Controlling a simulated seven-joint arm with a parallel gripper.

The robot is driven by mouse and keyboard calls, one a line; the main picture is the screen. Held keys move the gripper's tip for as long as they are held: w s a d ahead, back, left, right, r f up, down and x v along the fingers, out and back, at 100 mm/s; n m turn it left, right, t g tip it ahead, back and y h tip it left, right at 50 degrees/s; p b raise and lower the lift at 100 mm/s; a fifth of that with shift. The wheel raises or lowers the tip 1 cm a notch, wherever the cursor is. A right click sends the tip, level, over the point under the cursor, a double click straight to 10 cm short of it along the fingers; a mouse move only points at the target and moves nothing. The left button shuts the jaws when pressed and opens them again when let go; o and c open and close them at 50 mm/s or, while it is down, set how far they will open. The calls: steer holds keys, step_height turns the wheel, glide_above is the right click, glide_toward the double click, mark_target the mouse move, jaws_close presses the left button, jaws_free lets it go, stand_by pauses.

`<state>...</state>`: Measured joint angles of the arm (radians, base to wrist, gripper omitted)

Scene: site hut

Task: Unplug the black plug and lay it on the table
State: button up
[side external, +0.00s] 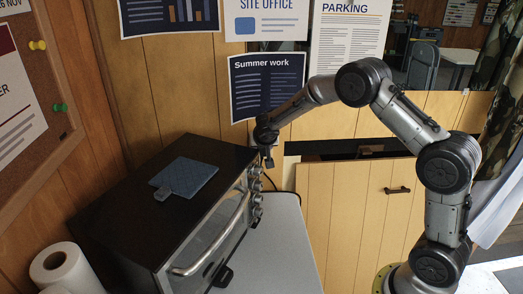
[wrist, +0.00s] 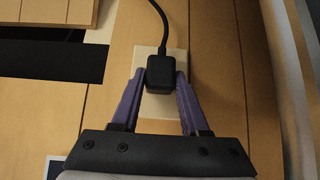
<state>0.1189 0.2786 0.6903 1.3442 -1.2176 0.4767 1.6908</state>
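The black plug (wrist: 161,75) sits against a pale socket plate (wrist: 158,108) on the wooden wall, with its black cable (wrist: 160,22) running up in the wrist view. My gripper (wrist: 161,78) has one purple finger on each side of the plug, with the tips very close to its sides. I cannot tell whether they press on it. In the side external view my gripper (side external: 267,158) is at the wall just beyond the back right corner of the black oven, and the plug cannot be made out there.
The black oven (side external: 105,205) stands left of my gripper, with a blue cloth (side external: 192,177) and a small grey object (side external: 162,194) on top. A grey table top (side external: 282,245) lies clear to its right. A paper roll (side external: 60,268) stands at the front left.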

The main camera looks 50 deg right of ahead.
jaws_close()
steer(key=shift+a, duration=0.1)
